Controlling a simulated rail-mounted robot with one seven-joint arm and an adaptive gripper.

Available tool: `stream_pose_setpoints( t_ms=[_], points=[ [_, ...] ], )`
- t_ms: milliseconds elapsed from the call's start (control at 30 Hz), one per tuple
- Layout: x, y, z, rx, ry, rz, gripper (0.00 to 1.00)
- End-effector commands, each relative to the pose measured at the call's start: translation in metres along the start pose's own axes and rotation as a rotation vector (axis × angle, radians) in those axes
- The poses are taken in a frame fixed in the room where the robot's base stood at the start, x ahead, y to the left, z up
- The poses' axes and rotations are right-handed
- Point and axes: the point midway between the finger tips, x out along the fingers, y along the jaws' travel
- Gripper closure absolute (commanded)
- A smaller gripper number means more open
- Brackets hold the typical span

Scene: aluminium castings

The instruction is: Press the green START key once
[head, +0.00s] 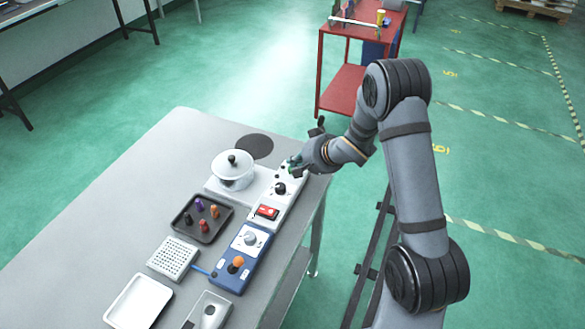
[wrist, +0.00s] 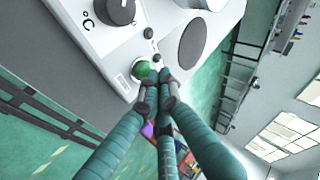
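The green START key (wrist: 142,69) is a round button on a white control panel (wrist: 95,45), next to a small white label. In the wrist view my gripper (wrist: 160,86) has its fingertips drawn together, with nothing seen between them. The tips are right beside the key, at its lower right edge in the picture. I cannot tell whether they touch it. In the head view my gripper (head: 294,164) is at the far end of the white panel (head: 290,205), over the key's area, and mostly hides the key.
A black knob (head: 280,188) and a red switch (head: 267,212) sit on the same panel. A white lidded pot (head: 236,180) stands just left. A tray of coloured pegs (head: 183,228) and a blue box (head: 228,277) are nearer. The left of the table is clear.

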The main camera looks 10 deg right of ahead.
Motion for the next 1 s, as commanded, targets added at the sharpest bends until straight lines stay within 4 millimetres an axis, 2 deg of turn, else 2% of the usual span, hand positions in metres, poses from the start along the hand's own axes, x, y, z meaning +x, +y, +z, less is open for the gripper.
stream_pose_setpoints(
  t_ms=[700, 1000],
  points=[
    [0.0040, 0.0031, 0.0033, 0.001, -0.001, 0.001, 1.00],
    [-0.0045, -0.0030, -0.0028, 0.001, -0.001, 0.001, 1.00]
  ],
)
